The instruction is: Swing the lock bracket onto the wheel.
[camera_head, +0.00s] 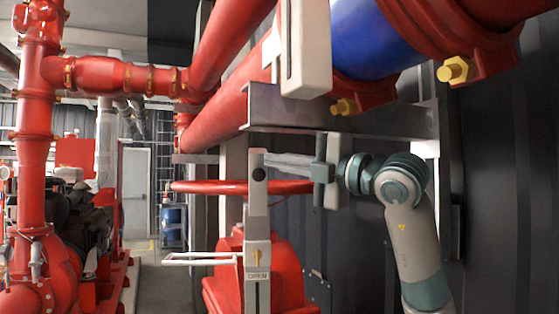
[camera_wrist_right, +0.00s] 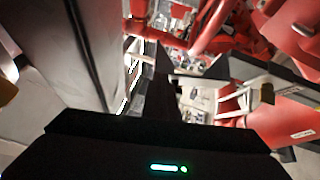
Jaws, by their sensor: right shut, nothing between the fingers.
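The red wheel (camera_head: 205,187) lies flat above a red valve body (camera_head: 280,265). A pale upright post (camera_head: 257,215) stands in front of it with an OPEN label and a yellow piece; its top covers part of the wheel. A thin white bracket (camera_head: 200,258), which looks like the lock bracket, juts left from the post, below the wheel and apart from it. My right gripper (camera_head: 270,160) is shut and empty, pointing left just above the wheel, by the post's top. In the right wrist view its dark fingers (camera_wrist_right: 165,80) hide part of the scene. My left gripper is out of view.
A grey steel beam (camera_head: 345,115) runs close above my right gripper, under large red pipes (camera_head: 235,110). A pale slotted part (camera_head: 305,50) hangs above. A dark ribbed wall (camera_head: 500,180) is at the right. Open floor (camera_head: 165,275) shows at the left.

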